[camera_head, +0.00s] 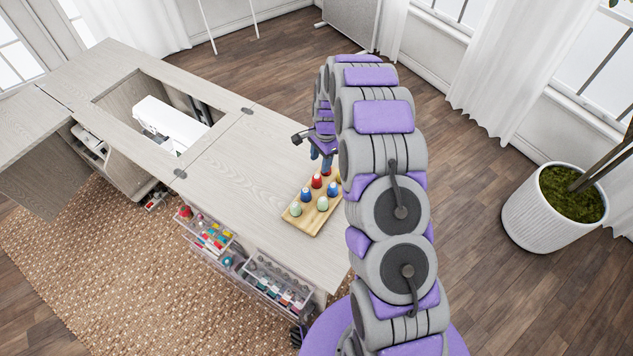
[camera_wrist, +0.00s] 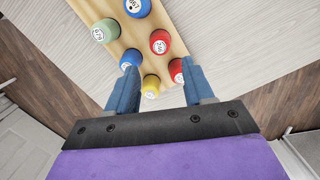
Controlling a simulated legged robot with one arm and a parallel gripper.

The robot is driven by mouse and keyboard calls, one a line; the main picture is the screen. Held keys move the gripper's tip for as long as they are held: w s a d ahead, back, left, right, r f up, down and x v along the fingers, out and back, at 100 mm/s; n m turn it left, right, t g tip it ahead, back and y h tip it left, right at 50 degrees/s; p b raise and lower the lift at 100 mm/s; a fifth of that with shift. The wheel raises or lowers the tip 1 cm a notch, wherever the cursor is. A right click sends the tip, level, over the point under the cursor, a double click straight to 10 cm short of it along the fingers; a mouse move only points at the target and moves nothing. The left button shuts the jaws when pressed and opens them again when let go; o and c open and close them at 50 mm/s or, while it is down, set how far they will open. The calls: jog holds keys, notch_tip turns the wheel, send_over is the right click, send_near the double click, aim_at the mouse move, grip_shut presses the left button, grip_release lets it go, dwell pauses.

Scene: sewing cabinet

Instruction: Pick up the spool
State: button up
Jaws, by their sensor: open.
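Several thread spools in red, blue, pale green and yellow stand upright on a wooden board (camera_head: 302,229) on the cabinet top. In the wrist view, a yellow spool (camera_wrist: 151,86) shows between the blue fingers of my gripper (camera_wrist: 160,82), with the fingertips on either side of it. A red spool (camera_wrist: 179,70) is close to the right finger and partly hidden by it. Another red spool (camera_wrist: 160,42), a blue spool (camera_wrist: 137,7) and a green spool (camera_wrist: 105,30) stand farther up the board. My gripper is open and holds nothing. Which spool is meant is not clear.
The pale cabinet top (camera_head: 222,165) is clear left of the board. A white sewing machine (camera_head: 168,124) sits in the cabinet's opening. Clear bins (camera_head: 272,287) with sewing supplies hang along the front. A potted plant (camera_head: 556,208) stands at the right.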

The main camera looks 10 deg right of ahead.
aim_at(317, 178)
jog(key=f, duration=0.3)
jog(key=a+f+b, duration=0.1)
jog(key=f, duration=0.5)
jog(key=shift+s+a+f+b, duration=0.2)
jog(key=shift+f+b, duration=0.2)
jog(key=shift+r, duration=0.1)
jog(key=c, duration=0.8)
notch_tip(317, 178, up, 10)
jog(key=shift+r+p, duration=0.1)
jog(key=shift+p, duration=0.8)
